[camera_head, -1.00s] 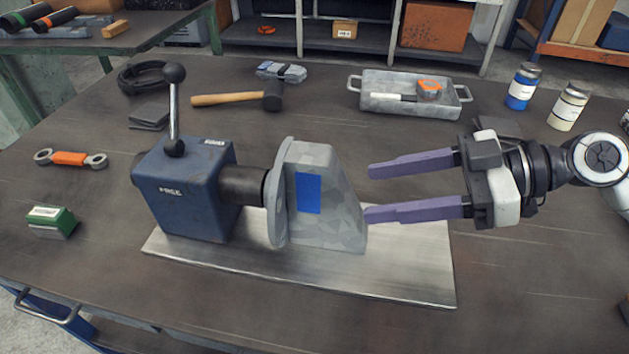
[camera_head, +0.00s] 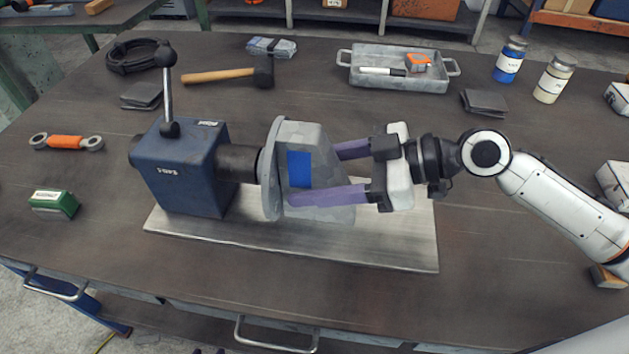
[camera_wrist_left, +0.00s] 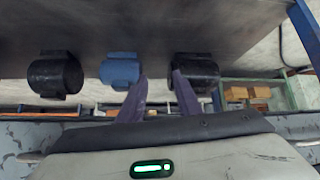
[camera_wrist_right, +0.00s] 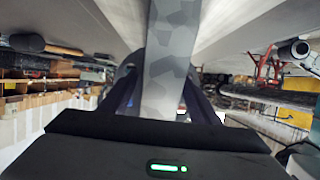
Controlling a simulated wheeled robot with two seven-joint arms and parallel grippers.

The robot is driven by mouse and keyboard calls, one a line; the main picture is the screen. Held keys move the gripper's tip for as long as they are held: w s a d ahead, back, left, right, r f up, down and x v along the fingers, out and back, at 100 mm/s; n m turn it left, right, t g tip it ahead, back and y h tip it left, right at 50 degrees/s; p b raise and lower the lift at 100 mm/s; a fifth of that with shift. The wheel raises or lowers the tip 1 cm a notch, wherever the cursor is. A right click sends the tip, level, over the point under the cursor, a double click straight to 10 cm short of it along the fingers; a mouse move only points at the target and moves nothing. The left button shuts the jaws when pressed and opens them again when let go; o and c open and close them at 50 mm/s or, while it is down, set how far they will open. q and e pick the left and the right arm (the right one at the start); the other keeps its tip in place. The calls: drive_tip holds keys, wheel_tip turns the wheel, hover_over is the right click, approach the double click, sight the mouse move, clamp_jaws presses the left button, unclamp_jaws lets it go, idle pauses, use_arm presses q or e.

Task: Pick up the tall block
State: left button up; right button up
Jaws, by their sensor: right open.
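The tall block (camera_head: 310,140) is a grey mottled, tapered piece with a blue patch (camera_head: 299,169) on its front face. Its round flange meets a dark cylinder on the blue box (camera_head: 185,175). My right gripper (camera_head: 314,173) is open around the block, one finger in front and the other partly hidden behind it. In the right wrist view the block (camera_wrist_right: 170,60) stands between the fingers; contact cannot be told. My left gripper (camera_wrist_left: 160,82) shows only in its wrist view, with fingers apart and nothing between them.
A metal plate (camera_head: 400,245) lies under the box and block. A lever (camera_head: 168,90) rises from the box. A mallet (camera_head: 230,75), a grey tray (camera_head: 400,82), two jars (camera_head: 510,60) and a green box (camera_head: 53,204) stand around. The table's front is clear.

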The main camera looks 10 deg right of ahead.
clamp_jaws()
drive_tip(key=shift+r, duration=0.1)
idle(0.3)
